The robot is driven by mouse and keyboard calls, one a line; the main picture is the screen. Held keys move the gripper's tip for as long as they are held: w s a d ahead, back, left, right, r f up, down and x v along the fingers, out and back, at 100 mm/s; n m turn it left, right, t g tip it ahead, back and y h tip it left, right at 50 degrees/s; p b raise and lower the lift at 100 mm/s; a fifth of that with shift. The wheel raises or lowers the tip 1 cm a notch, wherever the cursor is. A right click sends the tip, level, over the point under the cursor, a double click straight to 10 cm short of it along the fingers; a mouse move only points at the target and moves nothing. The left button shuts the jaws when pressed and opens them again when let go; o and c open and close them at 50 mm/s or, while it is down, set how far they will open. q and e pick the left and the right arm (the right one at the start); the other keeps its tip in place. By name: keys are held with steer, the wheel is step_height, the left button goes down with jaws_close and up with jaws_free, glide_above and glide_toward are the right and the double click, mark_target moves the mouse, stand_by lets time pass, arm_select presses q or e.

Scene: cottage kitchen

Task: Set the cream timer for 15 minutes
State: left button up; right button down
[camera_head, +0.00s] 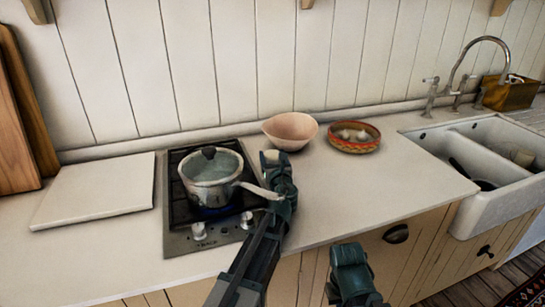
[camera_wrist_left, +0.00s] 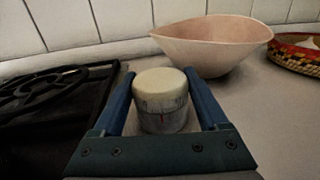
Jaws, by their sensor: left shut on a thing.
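The cream timer (camera_wrist_left: 161,84) is a short round cylinder with a cream cap over a greyer band that carries small marks and a red line. It stands upright on the worktop beside the hob. My left gripper (camera_wrist_left: 163,103) is shut on it, one blue finger on each side. In the head view, my left gripper (camera_head: 274,163) is at the hob's right edge and hides most of the timer. The marks are too small to read. My right gripper (camera_head: 352,262) is low at the front of the counter, and its fingers cannot be made out.
A lidded pot (camera_head: 210,175) sits on the black hob (camera_head: 176,207), its handle reaching towards my left arm. A pink bowl (camera_head: 290,131) and a patterned basket (camera_head: 354,137) stand behind and right. A white board (camera_head: 95,190) lies left. The worktop right of my gripper is clear.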

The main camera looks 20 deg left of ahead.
arm_select(q)
steer(key=shift+m+h, duration=0.3)
steer(key=shift+h, duration=0.1)
steer(key=o, duration=1.3)
steer(key=shift+c, duration=0.2)
steer(key=v, duration=1.4)
steer(key=shift+f, duration=0.15)
steer(key=shift+w, duration=0.1)
